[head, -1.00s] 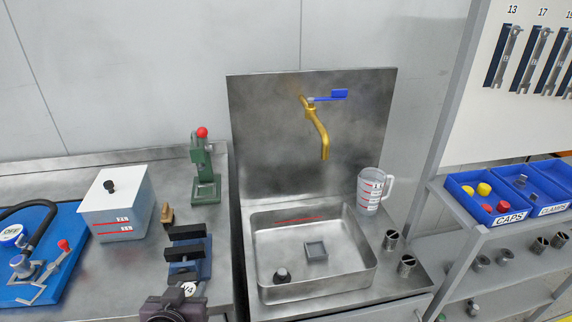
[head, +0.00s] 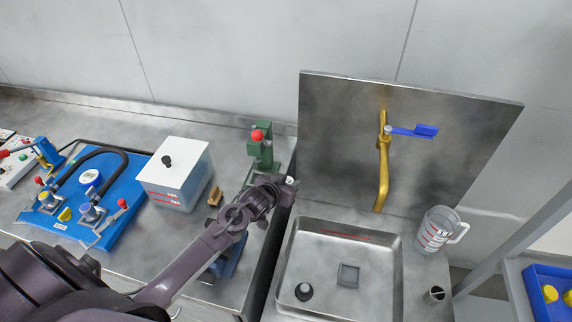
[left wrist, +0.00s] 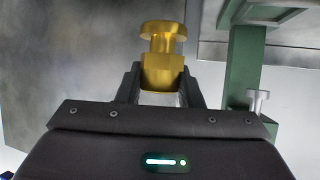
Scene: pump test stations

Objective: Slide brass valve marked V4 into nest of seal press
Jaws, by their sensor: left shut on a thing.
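My left gripper (head: 288,184) is shut on a brass valve (left wrist: 162,68), which sits between its two fingers in the left wrist view. The valve has a round flanged top and a squarer lower body. I see no V4 mark on it. The green seal press (head: 262,150) with a red knob stands at the back edge of the steel bench, just behind my gripper in the head view. A green upright (left wrist: 243,75), apparently of the press, shows right of the valve in the left wrist view, apart from it. I cannot make out the nest. My right gripper is out of view.
A steel sink (head: 392,270) lies to the right, with a brass tap (head: 383,170) and a measuring jug (head: 436,229). A white lidded box (head: 176,173) and a blue board (head: 80,208) with a hose stand to the left. A blue fixture is partly behind my arm.

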